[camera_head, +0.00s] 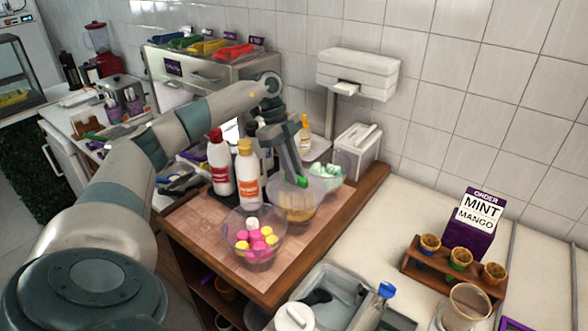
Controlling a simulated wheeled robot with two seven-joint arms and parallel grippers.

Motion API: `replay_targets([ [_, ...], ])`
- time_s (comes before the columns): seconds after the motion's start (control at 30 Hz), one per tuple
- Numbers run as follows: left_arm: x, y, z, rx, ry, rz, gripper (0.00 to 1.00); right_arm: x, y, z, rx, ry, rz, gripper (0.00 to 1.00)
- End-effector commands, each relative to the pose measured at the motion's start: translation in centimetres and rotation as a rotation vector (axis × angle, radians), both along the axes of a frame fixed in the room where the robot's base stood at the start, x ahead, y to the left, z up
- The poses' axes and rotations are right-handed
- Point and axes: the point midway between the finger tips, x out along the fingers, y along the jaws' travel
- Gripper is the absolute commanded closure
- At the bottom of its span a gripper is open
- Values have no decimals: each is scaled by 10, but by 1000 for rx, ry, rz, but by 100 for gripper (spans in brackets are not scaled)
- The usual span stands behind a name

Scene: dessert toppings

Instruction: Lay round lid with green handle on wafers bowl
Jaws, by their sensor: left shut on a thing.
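My left gripper (298,178) reaches in from the left and points down over the wooden counter. It is shut on the small green handle (302,182) of the round lid. The lid's clear disc is hard to make out and partly hidden by the fingers. Directly below is a clear bowl with tan pieces (297,213), which looks like the wafers bowl. The handle is just above this bowl; I cannot tell whether the lid touches its rim. My right gripper is not in view.
A clear bowl of pink, yellow and white balls (255,241) stands in front, and a bowl with pale green contents (327,174) behind. A red-capped bottle (220,168) and an orange-labelled bottle (247,176) stand close to the left. Bare wood (205,230) lies at the front left.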

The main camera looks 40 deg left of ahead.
Motion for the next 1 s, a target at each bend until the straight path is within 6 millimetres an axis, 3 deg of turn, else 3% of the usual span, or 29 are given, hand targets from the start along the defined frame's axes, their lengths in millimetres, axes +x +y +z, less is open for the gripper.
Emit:
replay_targets([
  [0.87,0,-1,-6,0,0,0,100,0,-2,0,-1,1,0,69],
  [0.9,0,-1,-6,0,0,0,80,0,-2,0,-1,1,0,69],
  [1.0,0,-1,-6,0,0,0,63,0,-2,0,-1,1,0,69],
])
